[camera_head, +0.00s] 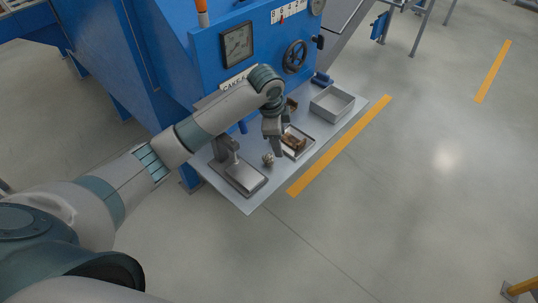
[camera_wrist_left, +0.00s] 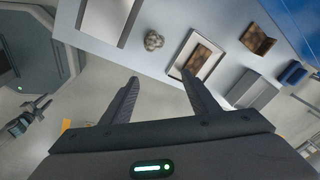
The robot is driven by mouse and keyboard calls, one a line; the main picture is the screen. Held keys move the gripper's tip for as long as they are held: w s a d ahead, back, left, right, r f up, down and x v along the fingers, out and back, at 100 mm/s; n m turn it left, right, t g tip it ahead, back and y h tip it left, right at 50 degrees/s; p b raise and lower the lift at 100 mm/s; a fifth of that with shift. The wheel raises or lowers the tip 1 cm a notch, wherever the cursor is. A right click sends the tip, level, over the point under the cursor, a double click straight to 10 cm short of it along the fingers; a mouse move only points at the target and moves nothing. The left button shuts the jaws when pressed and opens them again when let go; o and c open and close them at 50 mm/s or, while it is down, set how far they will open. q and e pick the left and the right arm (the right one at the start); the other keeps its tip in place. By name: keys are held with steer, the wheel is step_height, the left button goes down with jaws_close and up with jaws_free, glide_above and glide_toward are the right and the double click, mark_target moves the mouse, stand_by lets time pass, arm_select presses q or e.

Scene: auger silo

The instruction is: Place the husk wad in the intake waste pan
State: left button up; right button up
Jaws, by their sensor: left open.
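A small lumpy grey-tan wad (camera_head: 268,158), which looks like the husk wad, lies bare on the light grey shelf; it also shows in the left wrist view (camera_wrist_left: 153,40). Beside it is a shallow rimmed tray (camera_head: 309,139) with brown matter in it, seen in the wrist view too (camera_wrist_left: 211,43). A deeper grey open pan (camera_head: 332,103) stands farther along; I cannot tell which is the waste pan. My left gripper (camera_head: 275,147) is open and empty above the shelf near the wad; both fingers (camera_wrist_left: 160,77) show. What looks like my right gripper (camera_wrist_left: 28,118) is small at the wrist view's left.
A silver plate on a stand (camera_head: 240,175) sits at the shelf's near end. A brown angled piece (camera_wrist_left: 257,39) and a blue part (camera_wrist_left: 292,72) lie beyond the tray. The blue machine (camera_head: 170,60) rises behind the shelf. A yellow floor line (camera_head: 340,145) runs outside it.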

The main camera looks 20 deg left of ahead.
arm_select(q)
steer(key=a+r+m+g+y, duration=0.1)
steer(key=a+r+m+g, duration=0.1)
steer(key=r, duration=0.4)
steer(key=shift+a+r+m+p, duration=0.4)
steer(key=shift+a+m, duration=0.1)
steer(key=shift+a, duration=0.5)
arm_select(e)
steer(key=shift+s+d+r+g, duration=0.15)
steer(key=shift+s+d+g, duration=0.1)
steer(key=shift+s, duration=0.25)
steer(key=shift+s+d+r+g, duration=0.15)
steer(key=shift+s+d, duration=0.05)
steer(key=shift+s, duration=0.3)
arm_select(q)
steer(key=p, duration=0.3)
glide_above(267, 155)
step_height(267, 155, down, 11)
steer(key=shift+f, duration=0.65)
arm_select(e)
steer(key=shift+r, duration=1.65)
